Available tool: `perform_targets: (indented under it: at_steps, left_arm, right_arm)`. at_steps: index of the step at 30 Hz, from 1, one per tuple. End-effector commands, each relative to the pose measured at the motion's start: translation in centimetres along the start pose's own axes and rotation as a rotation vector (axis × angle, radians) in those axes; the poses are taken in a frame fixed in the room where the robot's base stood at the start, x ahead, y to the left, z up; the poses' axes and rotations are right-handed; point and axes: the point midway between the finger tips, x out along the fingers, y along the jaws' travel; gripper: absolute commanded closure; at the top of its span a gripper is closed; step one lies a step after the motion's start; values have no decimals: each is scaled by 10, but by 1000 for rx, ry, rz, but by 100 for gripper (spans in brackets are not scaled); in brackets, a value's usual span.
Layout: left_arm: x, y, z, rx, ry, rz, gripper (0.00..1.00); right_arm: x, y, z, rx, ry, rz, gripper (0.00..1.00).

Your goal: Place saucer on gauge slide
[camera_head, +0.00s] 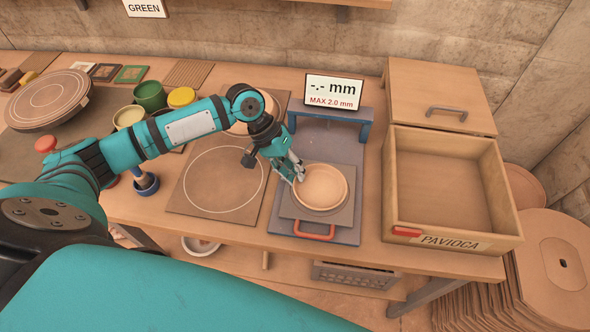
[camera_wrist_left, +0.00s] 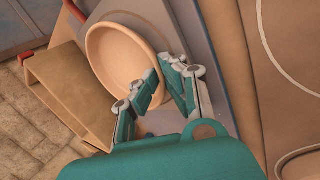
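The saucer (camera_head: 320,187) is a round, shallow, pale clay dish. It sits over the grey square plate (camera_head: 287,208) of the gauge slide (camera_head: 347,236), which has a red handle in front. My left gripper (camera_head: 298,175) is at the saucer's left rim. In the left wrist view, its fingertips (camera_wrist_left: 158,72) are close together with the rim of the saucer (camera_wrist_left: 115,55) between them, one finger inside the dish and one outside. The saucer looks flat; whether it fully rests on the plate is hard to tell. My right gripper is not in view.
A blue gauge bridge (camera_head: 335,114) with a display reading "-.- mm" stands behind the slide. An open wooden box (camera_head: 402,185) labelled PAVIOCA is to the right. A board with a white circle (camera_head: 215,180) lies left, with another clay piece (camera_head: 238,128) behind my arm.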

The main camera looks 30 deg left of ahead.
Motion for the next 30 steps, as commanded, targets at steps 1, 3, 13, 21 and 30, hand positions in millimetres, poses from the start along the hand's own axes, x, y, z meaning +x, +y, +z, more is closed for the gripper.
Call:
perform_targets:
  at_steps: [1,3,13,21,30]
  left_arm:
    - [0,0,0,0,0,-1,93]
    - [0,0,0,0,0,0,85]
    - [-4,0,-1,0,2,-1,85]
    - [-50,-1,-1,0,5,-1,85]
    - [-106,-1,-1,-1,3,-1,85]
  right_arm:
    - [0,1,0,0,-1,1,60]
    - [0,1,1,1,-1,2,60]
    - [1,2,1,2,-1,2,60]
    - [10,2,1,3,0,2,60]
    - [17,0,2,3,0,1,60]
